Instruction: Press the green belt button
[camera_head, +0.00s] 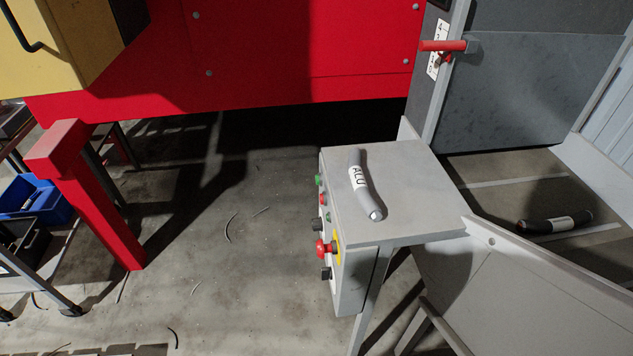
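A grey control box (348,270) stands in the middle, with its button panel on the left side, seen at a steep angle. A green button (319,180) sticks out near the panel's far top end. A smaller green spot (328,217) shows lower down; I cannot tell whether it is a button or a mark. A red button (322,199) lies between them. A red mushroom button (321,248) sits on a yellow plate nearer me. Labels are not readable, so I cannot tell which green one is for the belt. Neither gripper is in view.
A grey cable piece labelled ALU (365,184) lies on the box top. A dark cable piece (555,223) lies in the bay at right. A red machine (250,60) and red post (98,195) stand behind and left. The concrete floor (225,260) left of the panel has only scraps.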

